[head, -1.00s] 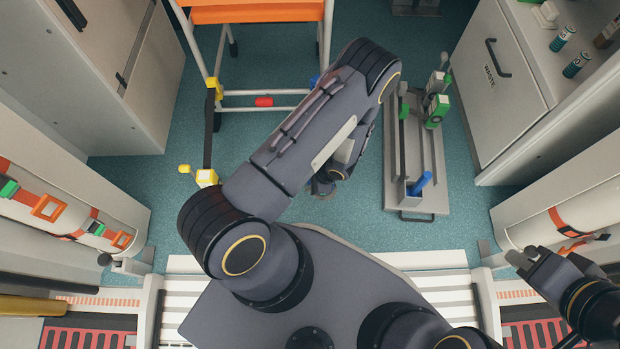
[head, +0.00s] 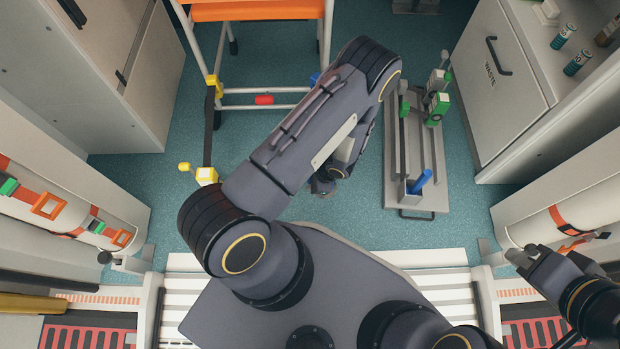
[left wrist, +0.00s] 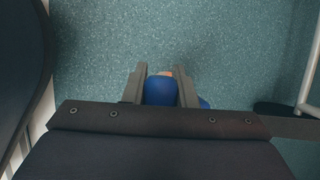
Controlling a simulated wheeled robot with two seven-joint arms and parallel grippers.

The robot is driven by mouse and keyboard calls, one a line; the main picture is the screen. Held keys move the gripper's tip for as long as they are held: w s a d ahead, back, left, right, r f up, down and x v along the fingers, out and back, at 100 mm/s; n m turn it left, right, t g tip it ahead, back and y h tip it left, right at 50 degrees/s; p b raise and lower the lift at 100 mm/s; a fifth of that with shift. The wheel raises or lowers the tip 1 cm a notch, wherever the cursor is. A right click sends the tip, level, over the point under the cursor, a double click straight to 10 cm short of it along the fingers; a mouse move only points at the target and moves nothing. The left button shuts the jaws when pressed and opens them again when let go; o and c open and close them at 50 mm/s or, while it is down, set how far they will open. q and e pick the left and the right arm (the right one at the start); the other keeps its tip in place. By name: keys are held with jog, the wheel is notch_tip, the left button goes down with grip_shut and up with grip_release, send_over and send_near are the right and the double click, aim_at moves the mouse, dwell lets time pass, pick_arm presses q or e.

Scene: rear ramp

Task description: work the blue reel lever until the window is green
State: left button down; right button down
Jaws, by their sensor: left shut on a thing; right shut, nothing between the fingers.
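My left gripper (left wrist: 160,90) is shut on a rounded blue knob, the blue reel lever (left wrist: 159,91), in the left wrist view. A small reddish patch shows just beyond the knob; I cannot tell if it is the window. More blue shows beside the right finger. In the head view my left arm hides the blue reel, and only the dark end of my left gripper (head: 324,187) shows below the forearm. No green window is visible at the reel. My right gripper (head: 530,258) is shut and empty at the right.
A yellow reel (head: 206,176) with a yellow knob stands left of my arm. An orange-topped frame (head: 255,12) is at the back. A grey floor plate (head: 429,200) with green parts and a blue handle (head: 420,182) lies to the right. Cabinets line both sides.

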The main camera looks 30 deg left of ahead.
pick_arm(q)
jog(key=shift+w, duration=0.1)
jog(key=c, duration=1.2)
grip_release()
jog(key=shift+o, duration=0.2)
jog(key=shift+r, duration=0.1)
jog(key=p+v, duration=0.3)
jog(key=v, duration=0.4)
jog(key=shift+d+r, duration=0.2)
jog(key=shift+r, duration=0.1)
